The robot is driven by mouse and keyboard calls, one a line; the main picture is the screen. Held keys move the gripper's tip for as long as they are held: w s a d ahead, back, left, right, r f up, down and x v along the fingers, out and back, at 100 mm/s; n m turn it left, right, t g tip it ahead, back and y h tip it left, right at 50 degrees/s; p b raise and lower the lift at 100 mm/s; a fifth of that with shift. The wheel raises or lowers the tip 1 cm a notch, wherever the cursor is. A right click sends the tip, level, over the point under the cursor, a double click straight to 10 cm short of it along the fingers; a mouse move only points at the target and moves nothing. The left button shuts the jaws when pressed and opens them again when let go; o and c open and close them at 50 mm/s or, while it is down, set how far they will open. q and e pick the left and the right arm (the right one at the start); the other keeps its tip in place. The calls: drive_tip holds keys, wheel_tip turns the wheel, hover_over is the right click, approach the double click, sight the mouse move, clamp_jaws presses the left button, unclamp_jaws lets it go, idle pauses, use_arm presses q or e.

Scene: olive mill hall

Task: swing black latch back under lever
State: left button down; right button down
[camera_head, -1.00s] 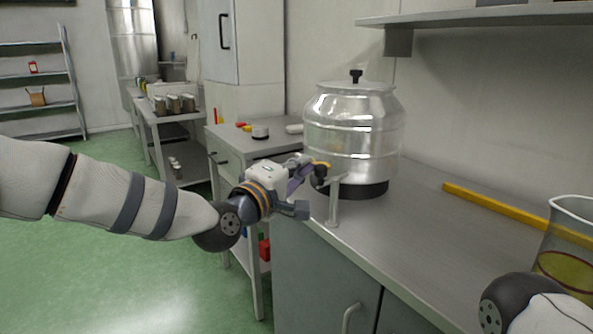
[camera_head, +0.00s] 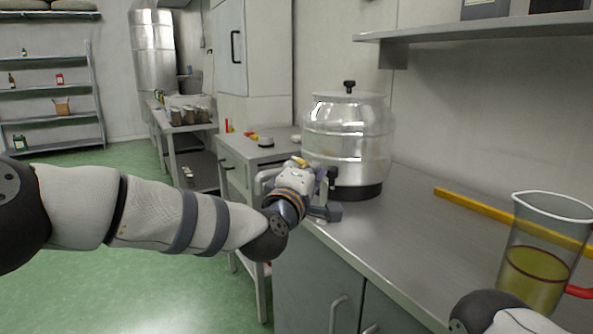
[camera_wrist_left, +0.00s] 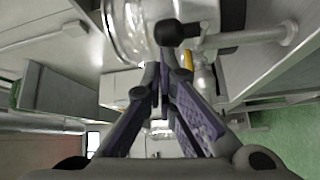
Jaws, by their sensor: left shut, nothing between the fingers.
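A shiny steel drum (camera_head: 347,140) with a black base stands on the counter, and its wall shows in the left wrist view (camera_wrist_left: 128,30). A black piece (camera_head: 333,175) sits at its tap, low on the drum; it looks like the latch. It shows in the left wrist view as a rounded black knob (camera_wrist_left: 170,33) beside a pale metal pipe (camera_wrist_left: 245,38). My left gripper (camera_head: 321,182) is at the tap, shut and empty. Its fingertips (camera_wrist_left: 163,76) lie just below the knob in the wrist view; I cannot tell whether they touch. The lever is not clearly distinguishable. My right gripper is out of view.
A glass jug (camera_head: 535,265) with yellow liquid stands at the counter's right, near my right arm. A yellow bar (camera_head: 470,204) lies along the wall. A shelf (camera_head: 480,28) overhangs the counter. A side table (camera_head: 235,150) with small items stands behind my left gripper.

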sight(335, 167)
use_arm(q)
drive_tip(key=shift+s+d, duration=0.25)
drive_tip(key=shift+d, duration=0.6)
drive_tip(key=shift+s+d, duration=0.25)
drive_tip(key=shift+d, duration=0.55)
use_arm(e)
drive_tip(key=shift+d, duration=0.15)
use_arm(q)
drive_tip(key=shift+d, duration=0.15)
